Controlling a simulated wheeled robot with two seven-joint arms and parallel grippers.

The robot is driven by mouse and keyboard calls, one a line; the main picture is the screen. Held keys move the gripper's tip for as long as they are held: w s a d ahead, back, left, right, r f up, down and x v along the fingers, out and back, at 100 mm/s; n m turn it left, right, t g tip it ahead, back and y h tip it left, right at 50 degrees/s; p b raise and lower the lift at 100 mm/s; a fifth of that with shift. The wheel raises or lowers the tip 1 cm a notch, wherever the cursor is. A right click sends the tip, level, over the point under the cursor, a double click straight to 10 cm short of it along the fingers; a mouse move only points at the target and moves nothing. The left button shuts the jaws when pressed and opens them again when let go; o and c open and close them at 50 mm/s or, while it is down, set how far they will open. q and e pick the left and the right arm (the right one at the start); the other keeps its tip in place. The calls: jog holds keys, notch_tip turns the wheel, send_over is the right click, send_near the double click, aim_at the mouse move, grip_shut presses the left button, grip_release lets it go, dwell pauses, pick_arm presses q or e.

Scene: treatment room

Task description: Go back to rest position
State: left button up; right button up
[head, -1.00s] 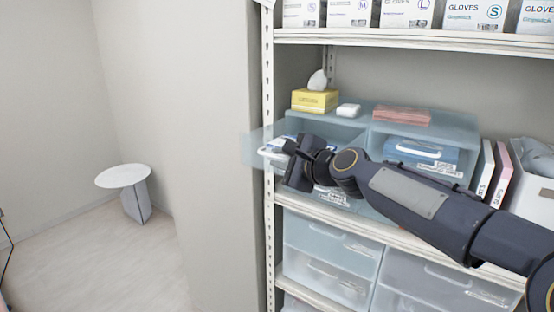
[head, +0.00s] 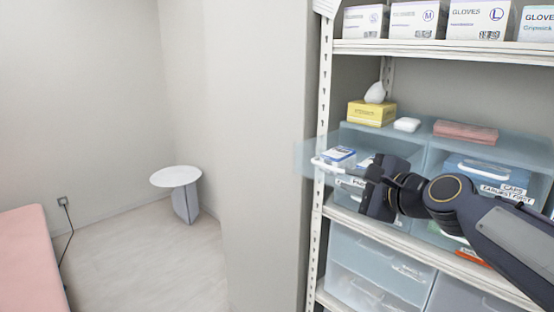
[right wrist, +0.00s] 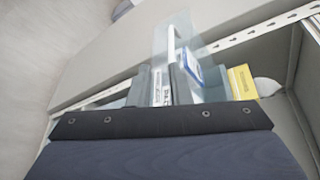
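My right arm comes in from the right in the head view. Its dark gripper (head: 376,190) is in front of the shelf unit's upper small drawers. In the right wrist view its two fingers (right wrist: 163,88) stand apart with nothing held between them. A pulled-out translucent drawer (head: 313,160) with a white handle and a blue-and-white box (head: 339,156) inside is just left of the gripper. The drawer also shows beyond the fingers in the right wrist view (right wrist: 172,38). I cannot tell whether the gripper touches it. My left gripper is not in view.
The white metal shelf (head: 326,100) holds glove boxes (head: 418,20), a yellow box (head: 371,113) and larger drawers (head: 375,270). A small round white table (head: 176,177) stands left, and a pink couch (head: 25,255) at lower left. The floor (head: 150,250) between is clear.

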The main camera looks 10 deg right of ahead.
jog(key=s+a+f+n+g+h, duration=0.1)
jog(key=s+f+n+g, duration=0.7)
jog(key=s+f+n, duration=1)
jog(key=s+f, duration=0.7)
jog(key=s, duration=0.4)
jog(key=shift+a+f+g, duration=0.15)
jog(key=shift+a+g, duration=0.15)
jog(key=shift+a, duration=0.1)
